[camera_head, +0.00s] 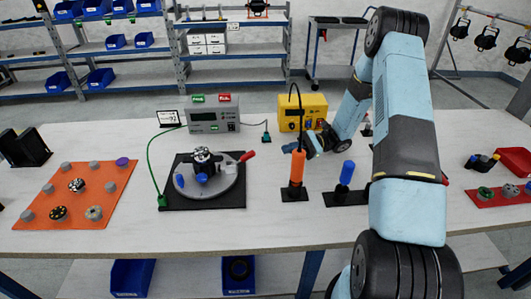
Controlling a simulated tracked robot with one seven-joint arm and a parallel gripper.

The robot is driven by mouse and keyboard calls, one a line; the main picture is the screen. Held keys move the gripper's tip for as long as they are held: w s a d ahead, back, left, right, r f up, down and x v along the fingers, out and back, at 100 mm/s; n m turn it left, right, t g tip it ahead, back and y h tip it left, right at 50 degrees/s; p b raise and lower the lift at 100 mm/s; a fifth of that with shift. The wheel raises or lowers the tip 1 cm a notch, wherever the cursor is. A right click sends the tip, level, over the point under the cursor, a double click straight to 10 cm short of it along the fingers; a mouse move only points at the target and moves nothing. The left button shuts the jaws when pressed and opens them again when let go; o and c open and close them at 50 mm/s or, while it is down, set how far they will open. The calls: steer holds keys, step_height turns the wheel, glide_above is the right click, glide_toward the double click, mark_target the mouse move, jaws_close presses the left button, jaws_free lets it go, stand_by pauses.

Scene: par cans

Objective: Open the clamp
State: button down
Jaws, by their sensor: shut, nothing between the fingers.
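The clamp (232,161) stands on a grey round plate (228,190) over a black mat. Its red handle (247,156) sticks out to the right, tilted slightly upward. A dark round part with a light top (203,160) sits at the middle of the plate, close to the clamp; whether the clamp presses on it is too small to tell. My gripper (291,148) is shut and empty. It is to the right of the red handle and apart from it, pointing left, near the top of the orange-handled tool, which partly hides it.
The orange-handled tool (297,168) and a blue-handled tool (346,174) stand upright to the right. A grey meter box (212,116) and yellow box (289,112) stand behind. A green cable (150,160) runs left of the fixture. An orange mat (100,178) with small parts lies left.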

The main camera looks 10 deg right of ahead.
glide_toward(243, 159)
steer(key=shift+w+x, duration=0.1)
steer(key=shift+x, duration=0.5)
steer(key=shift+w+x, duration=0.15)
steer(key=shift+x, duration=0.4)
steer(key=shift+s+a+r, duration=0.1)
steer(key=shift+a+r, duration=0.1)
